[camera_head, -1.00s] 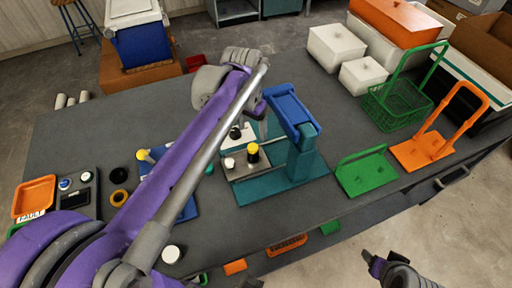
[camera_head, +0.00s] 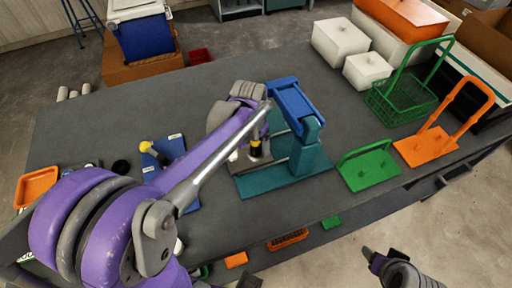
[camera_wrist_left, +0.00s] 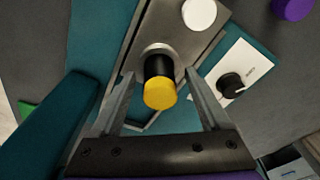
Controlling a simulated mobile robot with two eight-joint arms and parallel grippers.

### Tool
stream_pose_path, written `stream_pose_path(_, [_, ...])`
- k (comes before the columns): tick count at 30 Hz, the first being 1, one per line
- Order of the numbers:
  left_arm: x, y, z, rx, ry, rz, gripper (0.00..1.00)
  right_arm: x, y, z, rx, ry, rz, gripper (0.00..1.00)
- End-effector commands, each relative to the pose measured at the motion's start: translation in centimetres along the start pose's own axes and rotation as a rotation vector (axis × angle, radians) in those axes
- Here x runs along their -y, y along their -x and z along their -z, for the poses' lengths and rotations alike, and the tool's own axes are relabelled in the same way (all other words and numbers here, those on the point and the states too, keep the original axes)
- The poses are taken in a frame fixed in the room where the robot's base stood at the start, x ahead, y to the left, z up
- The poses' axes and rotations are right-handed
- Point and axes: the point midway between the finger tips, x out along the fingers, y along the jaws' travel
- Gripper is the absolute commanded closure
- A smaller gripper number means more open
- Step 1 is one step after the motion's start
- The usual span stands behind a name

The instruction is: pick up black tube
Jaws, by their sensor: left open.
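A black tube with a yellow cap (camera_head: 254,150) stands in the grey block of the teal stand. In the left wrist view the black tube (camera_wrist_left: 158,68) points toward the camera, its yellow cap lowest in the picture. My left gripper (camera_wrist_left: 158,76) is open, with one finger on each side of the tube and visible gaps between. In the head view my left gripper (camera_head: 259,128) is over the stand, partly hidden by its own arm. My right gripper (camera_head: 371,258) is at the lower right, off the table; its jaws are too small to judge.
The teal stand (camera_head: 308,160) has a blue-topped upright beside the tube. A white cap (camera_wrist_left: 199,14) and a white plate with a black knob (camera_wrist_left: 231,85) are close by. A green holder (camera_head: 369,172), orange holder (camera_head: 427,150) and green basket (camera_head: 398,105) stand to the right.

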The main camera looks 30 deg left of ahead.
Motion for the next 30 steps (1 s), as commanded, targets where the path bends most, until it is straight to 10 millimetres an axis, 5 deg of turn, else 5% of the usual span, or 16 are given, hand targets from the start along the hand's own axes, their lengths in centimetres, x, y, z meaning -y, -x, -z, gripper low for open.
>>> stream_pose_path(4, [0.0, 0.05, 0.01, 0.0, 0.0, 0.0, 0.23, 0.0, 0.01, 0.01, 0.0, 0.0, 0.0, 0.34])
stream_pose_path(17, [0.0, 0.08, 0.01, 0.0, 0.0, 0.0, 1.0, 0.0, 0.01, 0.01, 0.0, 0.0, 0.0, 0.34])
stream_pose_path(30, [0.0, 0.31, 0.05, 0.0, 0.0, 0.0, 1.0, 0.0, 0.04, 0.04, 0.0, 0.0, 0.0, 0.34])
